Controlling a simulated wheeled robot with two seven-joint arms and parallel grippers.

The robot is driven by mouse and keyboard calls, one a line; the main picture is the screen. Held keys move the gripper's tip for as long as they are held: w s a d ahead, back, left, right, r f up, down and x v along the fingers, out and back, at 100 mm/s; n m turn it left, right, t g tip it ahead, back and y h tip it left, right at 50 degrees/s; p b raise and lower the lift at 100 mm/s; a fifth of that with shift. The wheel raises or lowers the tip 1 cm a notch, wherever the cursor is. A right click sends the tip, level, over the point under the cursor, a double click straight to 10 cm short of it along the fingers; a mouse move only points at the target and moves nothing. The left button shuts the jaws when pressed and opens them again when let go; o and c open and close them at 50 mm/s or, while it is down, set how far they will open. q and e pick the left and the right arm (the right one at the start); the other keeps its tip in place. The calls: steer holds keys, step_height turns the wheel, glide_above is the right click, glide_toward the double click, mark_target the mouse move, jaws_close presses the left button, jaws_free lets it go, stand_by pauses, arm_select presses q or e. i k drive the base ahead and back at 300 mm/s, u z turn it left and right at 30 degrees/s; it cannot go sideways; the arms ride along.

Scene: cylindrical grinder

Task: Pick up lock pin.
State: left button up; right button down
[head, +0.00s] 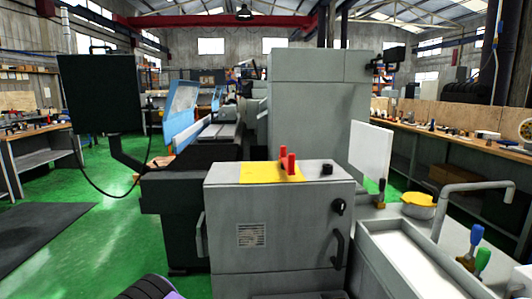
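Two upright red pieces (287,162) stand close together on a yellow patch (255,173) on top of a grey cabinet. A small black cylindrical piece (326,169) is to their right on the same top. I cannot tell for certain which of these, if any, is the lock pin. Neither of my grippers is in view. A dark ribbed part with a purple edge at the bottom left may be part of my arm.
The grey cabinet (280,232) stands close in front, with handles on its side and front. The large grinder (310,105) is behind it. A monitor (101,93) hangs at left. A sink with a tap (468,190) and green- and blue-handled tools (479,250) are at right.

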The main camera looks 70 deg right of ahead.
mark_target(283, 149)
steer(key=i, duration=2.4)
steer(key=z, duration=3.45)
